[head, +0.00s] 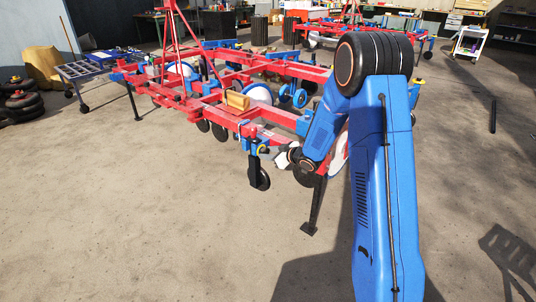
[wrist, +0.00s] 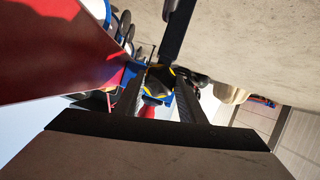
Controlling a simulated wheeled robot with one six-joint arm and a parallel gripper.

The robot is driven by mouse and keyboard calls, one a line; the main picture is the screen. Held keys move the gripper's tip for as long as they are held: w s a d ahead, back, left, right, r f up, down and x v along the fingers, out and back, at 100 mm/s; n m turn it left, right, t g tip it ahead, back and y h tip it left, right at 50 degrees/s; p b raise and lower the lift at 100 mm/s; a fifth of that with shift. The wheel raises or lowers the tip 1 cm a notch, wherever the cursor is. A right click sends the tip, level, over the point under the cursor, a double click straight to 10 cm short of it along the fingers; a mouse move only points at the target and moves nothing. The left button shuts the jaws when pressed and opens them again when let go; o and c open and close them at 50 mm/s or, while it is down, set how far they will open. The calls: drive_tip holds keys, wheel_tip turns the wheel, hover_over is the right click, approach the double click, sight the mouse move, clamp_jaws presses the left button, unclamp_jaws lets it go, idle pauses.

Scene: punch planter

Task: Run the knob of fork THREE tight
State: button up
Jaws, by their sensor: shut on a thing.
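In the wrist view my gripper (wrist: 159,84) has its two dark fingers on either side of a black knob with yellow marks (wrist: 157,82), and it is shut on this knob. The knob sits at a blue bracket (wrist: 130,73) by a red beam (wrist: 50,50). In the head view my gripper (head: 274,156) reaches in from the right to a blue fork bracket (head: 252,136) at the near end of the red planter frame (head: 205,100). No fork number is readable, and the fingertips are too small to make out there.
A black support leg (head: 316,203) stands on the floor just right of my gripper. A wooden block (head: 237,101) rests on the frame. A blue-grey table (head: 90,67) stands at the left. The concrete floor in front is clear.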

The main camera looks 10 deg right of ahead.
idle(0.4)
drive_tip(key=o, duration=1)
drive_tip(key=shift+o, duration=0.2)
drive_tip(key=v, duration=1.7)
drive_tip(key=shift+d, duration=0.3)
